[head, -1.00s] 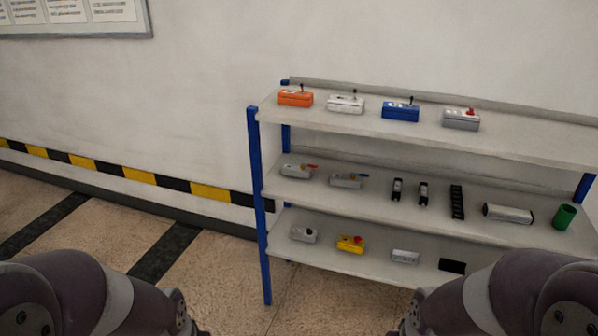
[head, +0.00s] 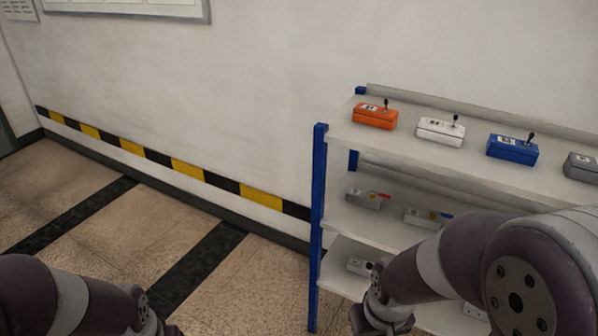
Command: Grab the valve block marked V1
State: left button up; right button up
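Two small grey blocks lie on the middle shelf, a block with a red lever (head: 364,198) at its left end and a block with a blue lever (head: 422,218) to its right. They look like valve blocks, but I cannot read a V1 mark on either. My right arm is raised in front of the shelves at the lower right and hides much of the middle and bottom shelves. My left arm is low at the lower left, over the floor. Neither gripper's fingers show in the head view.
A blue-legged rack (head: 317,230) stands at the right. Its top shelf holds an orange box (head: 374,116), a white box (head: 440,130), a blue box (head: 512,149) and a grey box (head: 582,167). A grey item (head: 359,266) sits on the bottom shelf. The floor left of the rack is clear.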

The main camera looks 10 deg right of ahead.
aim_at(357, 196)
jog(key=i+j+u, duration=0.1)
jog(key=i, duration=0.5)
jog(key=i+j+u, duration=0.1)
jog(key=i+j, duration=0.15)
jog(key=i, duration=0.95)
jog(key=i+z, duration=0.15)
jog(key=z, duration=0.3)
jog(key=i+j+z, duration=0.15)
jog(key=z, duration=0.25)
jog(key=i+j+z, duration=0.1)
jog(key=z, duration=0.35)
jog(key=i+j+z, duration=0.1)
jog(key=z, duration=0.3)
jog(key=j+z, duration=0.3)
jog(key=z, duration=0.15)
jog(key=i+j+z, duration=0.2)
jog(key=z, duration=0.15)
jog(key=i+j+z, duration=0.15)
jog(key=z, duration=0.2)
jog(key=i+j+z, duration=0.1)
jog(key=j+z, duration=0.3)
jog(key=l, duration=0.1)
